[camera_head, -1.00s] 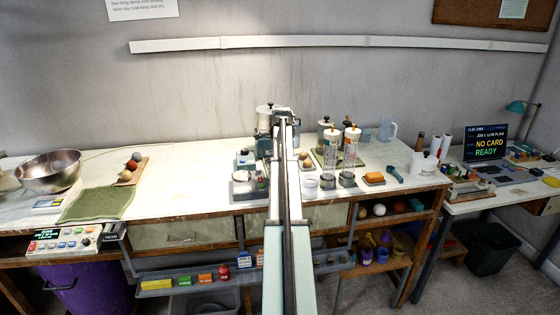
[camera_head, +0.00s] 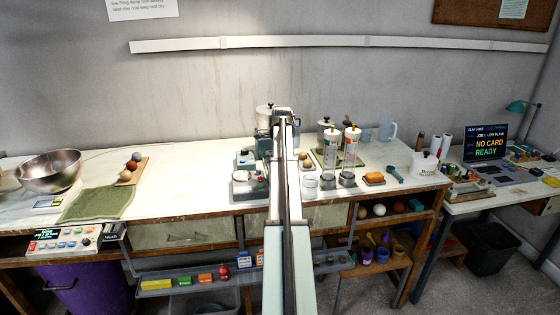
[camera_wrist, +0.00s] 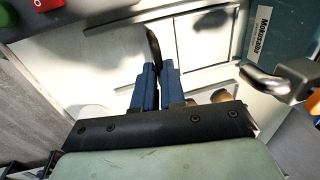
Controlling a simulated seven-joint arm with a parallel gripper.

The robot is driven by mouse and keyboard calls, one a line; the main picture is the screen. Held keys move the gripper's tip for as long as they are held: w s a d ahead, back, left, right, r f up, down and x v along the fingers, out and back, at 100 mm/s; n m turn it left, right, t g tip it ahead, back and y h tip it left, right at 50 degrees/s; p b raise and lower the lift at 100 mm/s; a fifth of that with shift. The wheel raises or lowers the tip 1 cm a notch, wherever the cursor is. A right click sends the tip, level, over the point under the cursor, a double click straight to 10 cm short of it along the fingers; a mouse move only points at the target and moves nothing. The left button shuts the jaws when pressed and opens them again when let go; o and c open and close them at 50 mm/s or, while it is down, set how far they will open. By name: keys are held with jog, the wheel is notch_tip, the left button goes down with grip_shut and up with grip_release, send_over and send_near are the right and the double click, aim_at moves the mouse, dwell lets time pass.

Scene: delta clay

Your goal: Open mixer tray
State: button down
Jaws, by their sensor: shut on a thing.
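The mixer (camera_head: 264,144), grey-green with a pale top, stands at the back of the bench in the head view, partly hidden behind my arm. In the wrist view, part of a dark teal housing with a white label (camera_wrist: 262,32) shows at the upper right. My gripper (camera_wrist: 158,66) has blue fingers close together, shut on a dark, narrow curved handle (camera_wrist: 153,43). The handle stands over a pale panel with raised edges (camera_wrist: 205,45); I cannot tell exactly where the tray's edges run. In the head view my fingertips are hidden.
A metal-and-black knob or lever (camera_wrist: 280,82) is close on the right in the wrist view. A red switch (camera_wrist: 45,4) is at the upper left.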

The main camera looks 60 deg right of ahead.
dwell(0.8)
jog(key=s+a, duration=0.7)
jog(key=c, duration=1.2)
grip_release()
notch_tip(320, 180, up, 14)
jog(key=s+a, duration=0.1)
jog(key=shift+s+a+f, duration=0.25)
jog(key=shift+s+a, duration=0.15)
jog(key=shift+w, duration=0.1)
